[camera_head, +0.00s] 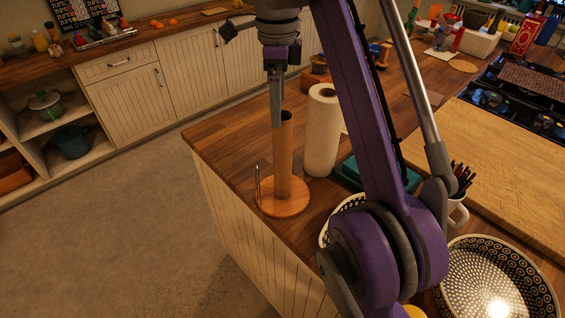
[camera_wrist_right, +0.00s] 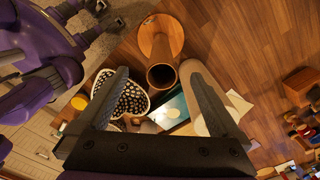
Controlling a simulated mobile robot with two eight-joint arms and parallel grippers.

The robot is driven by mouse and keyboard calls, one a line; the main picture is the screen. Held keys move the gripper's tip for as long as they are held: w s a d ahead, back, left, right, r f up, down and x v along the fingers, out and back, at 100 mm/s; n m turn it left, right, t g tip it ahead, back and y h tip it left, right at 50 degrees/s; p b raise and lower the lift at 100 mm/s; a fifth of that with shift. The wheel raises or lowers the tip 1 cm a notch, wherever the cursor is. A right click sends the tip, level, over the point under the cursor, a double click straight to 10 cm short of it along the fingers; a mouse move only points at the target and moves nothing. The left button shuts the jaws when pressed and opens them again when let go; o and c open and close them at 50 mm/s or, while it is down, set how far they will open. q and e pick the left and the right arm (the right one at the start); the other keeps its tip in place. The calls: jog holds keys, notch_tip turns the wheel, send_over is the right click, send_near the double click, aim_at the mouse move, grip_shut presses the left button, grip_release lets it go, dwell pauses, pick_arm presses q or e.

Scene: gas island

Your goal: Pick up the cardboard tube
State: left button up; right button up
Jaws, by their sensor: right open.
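The brown cardboard tube (camera_head: 284,160) stands upright on a round wooden base (camera_head: 270,208) at the near corner of the wooden counter. In the right wrist view I look down toward the open end of the tube (camera_wrist_right: 161,76). My right gripper (camera_head: 277,122) points down at the top of the tube, with a finger overlapping its upper edge in the head view. In the wrist view its two fingers (camera_wrist_right: 158,72) are spread apart, with the tube's mouth between their tips in the picture. I cannot tell whether they touch it.
A white paper towel roll (camera_head: 322,135) stands close to the right of the tube. A thin metal rod (camera_head: 257,183) rises from the base's left edge. A teal item (camera_head: 349,172), a patterned bowl (camera_head: 490,285) and a pen mug (camera_head: 457,208) are nearby. Floor left of the counter is clear.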

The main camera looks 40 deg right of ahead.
aim_at(283, 133)
notch_tip(283, 133, down, 3)
jog(key=shift+s+r+b, duration=0.1)
jog(key=shift+r+b, duration=0.05)
jog(key=shift+b, duration=0.2)
jog(key=f, duration=0.2)
jog(key=d+f+b, duration=0.1)
jog(key=f, duration=0.1)
jog(key=shift+s+f, duration=0.1)
jog(key=shift+f, duration=0.3)
jog(key=shift+f+b, duration=0.3)
jog(key=shift+f, duration=0.15)
grip_shut()
